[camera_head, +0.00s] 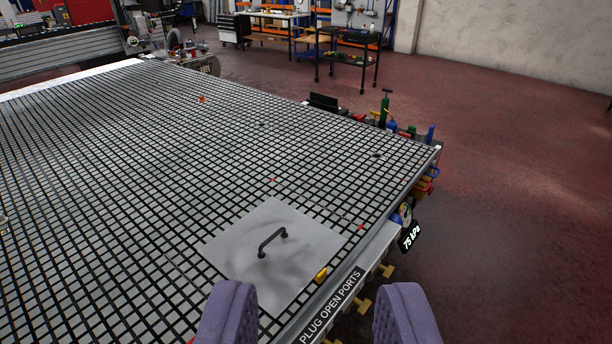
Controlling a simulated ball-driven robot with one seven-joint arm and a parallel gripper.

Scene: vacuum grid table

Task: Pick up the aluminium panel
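The aluminium panel (240,227) is a flat grey square sheet lying on the grid table near its front right edge. A dark bar handle (272,242) stands up from the middle of the panel. My gripper (315,312) shows at the bottom as two purple padded fingers, spread wide apart with nothing between them. The left finger overlaps the view of the panel's front edge, and the right finger is beyond the table edge in the picture. The gripper appears apart from the panel and its handle.
The vacuum grid table (130,130) is mostly clear. A yellow piece (321,275) sits at the panel's right edge. A "PLUG OPEN PORTS" label (332,306) and a "75 kPa" display (411,238) are along the table side. Coloured tools hang at the right edge. Red floor is open beyond.

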